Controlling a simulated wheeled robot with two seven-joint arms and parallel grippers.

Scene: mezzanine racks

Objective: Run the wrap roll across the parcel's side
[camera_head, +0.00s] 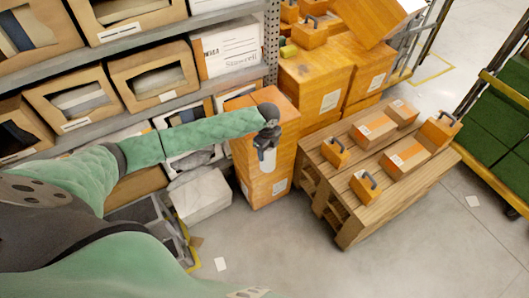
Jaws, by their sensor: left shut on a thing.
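The parcel is a tall orange box (263,190) standing on the floor beside the shelf rack, with a white label low on its side. My left gripper (268,138) is in front of the parcel's upper part, its arm reaching in from the left. It is shut on the wrap roll (267,160), a small pale cylinder hanging upright below the dark gripper. The roll overlaps the parcel's near side in the picture; I cannot tell whether it touches. The fingers and the part of the parcel behind them are hidden. My right gripper is not in view.
A shelf rack (205,82) with open boxes fills the left. Large orange boxes (318,85) stand behind the parcel. A wooden pallet stack (350,228) with small boxes is on the right, and a cart with green crates (495,110) beyond. Floor in front is mostly clear.

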